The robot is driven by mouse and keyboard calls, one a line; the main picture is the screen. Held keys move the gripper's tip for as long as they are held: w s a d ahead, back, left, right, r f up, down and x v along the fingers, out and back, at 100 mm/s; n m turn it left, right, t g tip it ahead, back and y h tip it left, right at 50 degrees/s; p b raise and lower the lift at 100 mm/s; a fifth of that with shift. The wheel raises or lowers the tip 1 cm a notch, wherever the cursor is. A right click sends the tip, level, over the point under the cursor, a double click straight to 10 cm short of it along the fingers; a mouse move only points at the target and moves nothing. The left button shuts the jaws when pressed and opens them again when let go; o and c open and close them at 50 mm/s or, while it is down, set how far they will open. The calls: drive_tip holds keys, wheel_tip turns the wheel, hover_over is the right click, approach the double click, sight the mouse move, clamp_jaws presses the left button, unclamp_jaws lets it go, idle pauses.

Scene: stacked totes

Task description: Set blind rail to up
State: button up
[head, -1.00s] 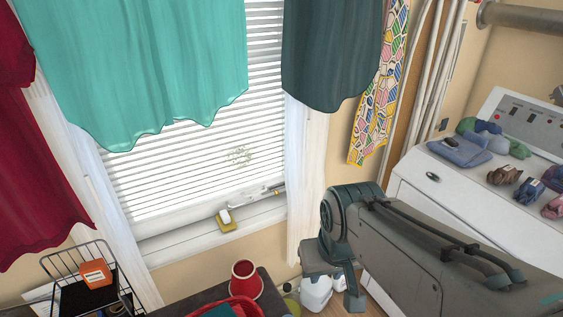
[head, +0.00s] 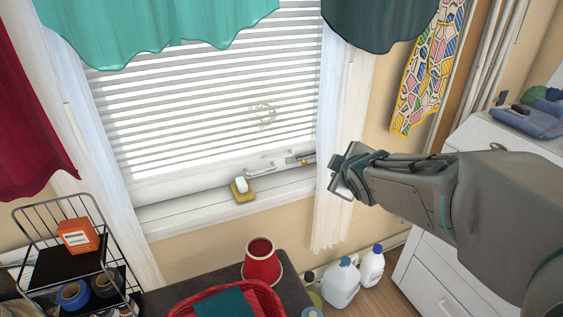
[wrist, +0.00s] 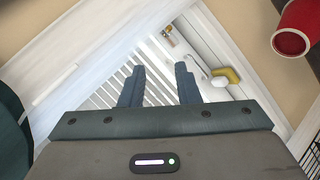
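The white slatted blind (head: 200,105) hangs in the window, lowered close to the sill. Its bottom rail (head: 220,172) is a pale bar just above the sill; its exact edges are hard to tell from the white frame. My gripper (head: 343,178) is to the right of the blind, in front of the white side curtain, apart from the rail. In the wrist view my gripper (wrist: 158,82) has its two fingers spread with nothing held. The blind slats (wrist: 112,92) show beyond and between the fingers, at a slant.
A yellow sponge with a white item (head: 242,190) and small tools (head: 290,160) lie on the sill (head: 185,212). A red cup (head: 262,265), red basket (head: 235,298) and wire rack (head: 70,245) stand below.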

sight(281, 157)
drive_tip(key=w+a+f+n+t+y+b, duration=0.1)
drive_tip(key=w+a+f+n+y+b, duration=0.1)
drive_tip(key=w, duration=0.4)
drive_tip(key=w+a+f+n+t+y+b, duration=0.1)
drive_tip(key=w+a+f+n+b, duration=0.3)
drive_tip(key=w+a+f+b, duration=0.1)
drive_tip(key=w+a+f+n+y+b, duration=0.2)
drive_tip(key=w+a+f+n+b, duration=0.1)
drive_tip(key=w+a, duration=0.3)
drive_tip(key=shift+w+f+n+t+y+b, duration=0.35)
drive_tip(key=shift+w+b, duration=0.25)
drive_tip(key=shift+w, duration=0.55)
drive_tip(key=shift+r, duration=0.1)
clamp_jaws()
